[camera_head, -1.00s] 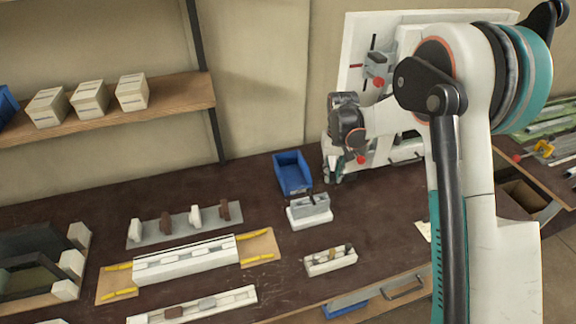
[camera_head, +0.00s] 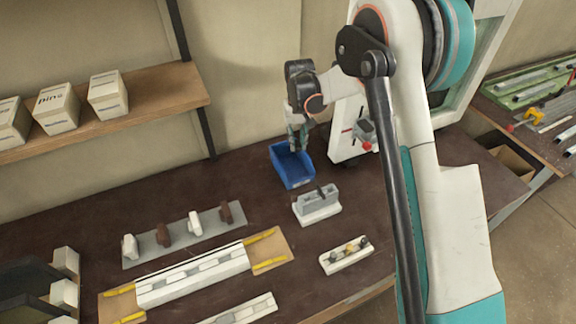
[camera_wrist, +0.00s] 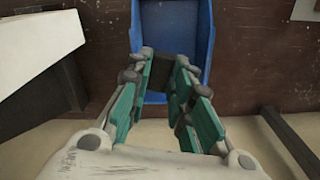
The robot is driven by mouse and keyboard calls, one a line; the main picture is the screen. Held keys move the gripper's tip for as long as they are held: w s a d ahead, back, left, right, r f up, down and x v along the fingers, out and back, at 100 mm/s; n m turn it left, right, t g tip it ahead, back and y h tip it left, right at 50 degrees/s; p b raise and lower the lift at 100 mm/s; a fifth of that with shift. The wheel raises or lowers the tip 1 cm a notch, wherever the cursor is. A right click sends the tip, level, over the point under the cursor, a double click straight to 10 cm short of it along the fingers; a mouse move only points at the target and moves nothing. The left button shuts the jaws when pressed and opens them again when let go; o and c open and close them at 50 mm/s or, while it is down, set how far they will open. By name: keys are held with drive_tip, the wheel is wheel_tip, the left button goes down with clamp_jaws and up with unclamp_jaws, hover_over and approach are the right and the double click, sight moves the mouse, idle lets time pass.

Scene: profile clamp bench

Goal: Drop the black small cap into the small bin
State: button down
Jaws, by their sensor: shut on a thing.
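The small bin (camera_head: 293,172) is blue and open-topped, and stands on the dark bench near the wall. It also shows in the wrist view (camera_wrist: 205,22), beyond my fingers. My gripper (camera_head: 298,146) points down over the bin, toward its back part. In the wrist view my gripper (camera_wrist: 163,62) has its green-sided fingers closed around a small dark piece, the black small cap (camera_wrist: 162,70). The cap is seen against the bin's inside and appears above its floor. The cap is too small to make out in the head view.
A white-framed stand (camera_head: 345,135) with a red-knobbed clamp is close right of the bin. A grey block on a white base (camera_head: 318,206) is in front. A small parts tray (camera_head: 347,256) and clamp rail (camera_head: 185,238) lie nearer. A shelf (camera_head: 165,92) with boxes is left.

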sight(297, 144)
drive_tip(key=shift+f+b, duration=0.6)
drive_tip(key=shift+f, duration=1.2)
drive_tip(key=c, duration=1.4)
unclamp_jaws()
drive_tip(key=shift+o, duration=0.2)
drive_tip(key=shift+r, duration=0.15)
wheel_tip(297, 144, up, 12)
